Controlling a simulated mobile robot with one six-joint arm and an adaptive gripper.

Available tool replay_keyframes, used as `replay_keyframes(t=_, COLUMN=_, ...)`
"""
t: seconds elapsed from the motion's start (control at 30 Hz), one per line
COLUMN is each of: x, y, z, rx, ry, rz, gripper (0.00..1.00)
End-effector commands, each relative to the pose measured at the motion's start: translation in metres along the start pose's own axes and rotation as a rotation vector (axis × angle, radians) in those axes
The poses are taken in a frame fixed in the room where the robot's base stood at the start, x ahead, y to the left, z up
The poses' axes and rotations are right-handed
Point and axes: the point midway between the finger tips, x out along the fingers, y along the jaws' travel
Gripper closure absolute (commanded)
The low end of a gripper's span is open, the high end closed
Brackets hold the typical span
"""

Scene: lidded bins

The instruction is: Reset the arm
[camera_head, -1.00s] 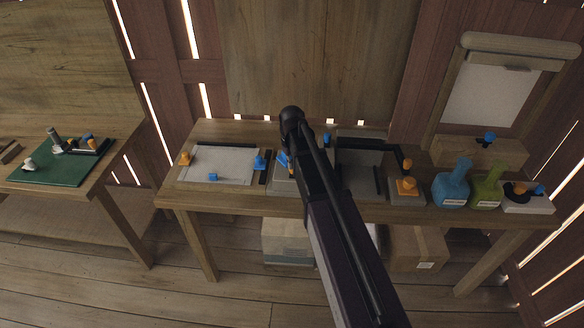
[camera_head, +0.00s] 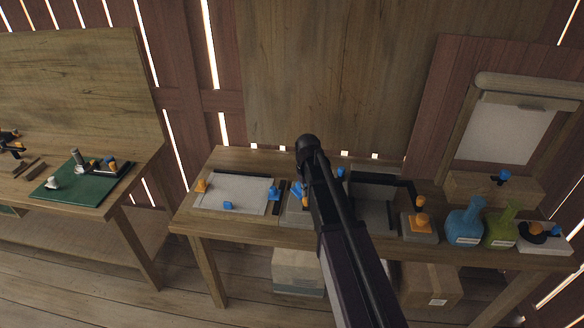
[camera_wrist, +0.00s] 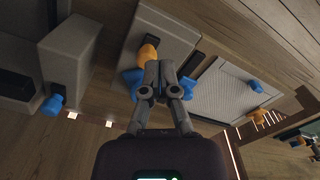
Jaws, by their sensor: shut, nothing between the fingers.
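My arm reaches from the bottom of the head view up over the middle of the long wooden table (camera_head: 245,238), and it hides part of the table top. My gripper (camera_wrist: 160,68) shows in the wrist view with its two fingers together and nothing between them. In that view the fingers overlap a grey block (camera_wrist: 165,28) with an orange part (camera_wrist: 148,50) and blue parts beside it. I cannot tell from the wrist view how far the fingers are from the block. The fingertips are hidden behind the arm in the head view.
A light panel (camera_head: 236,192) with blue and orange knobs lies left of my arm. Right of it are a dark grey bin (camera_head: 376,212), an orange-knobbed block (camera_head: 420,228), a blue flask (camera_head: 464,228) and a green flask (camera_head: 501,231). A side table bears a green mat (camera_head: 75,192).

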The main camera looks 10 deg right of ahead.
Motion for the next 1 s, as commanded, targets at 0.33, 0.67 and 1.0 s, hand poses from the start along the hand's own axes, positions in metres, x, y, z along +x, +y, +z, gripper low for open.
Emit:
replay_keyframes(t=0.33, x=0.000, y=-0.019, z=0.072, rx=0.070, ry=0.000, rz=0.000, gripper=1.00)
replay_keyframes(t=0.67, x=0.000, y=-0.044, z=0.163, rx=0.175, ry=0.000, rz=0.001, gripper=1.00)
replay_keyframes(t=1.0, x=0.000, y=-0.050, z=0.184, rx=0.208, ry=-0.001, rz=0.001, gripper=1.00)
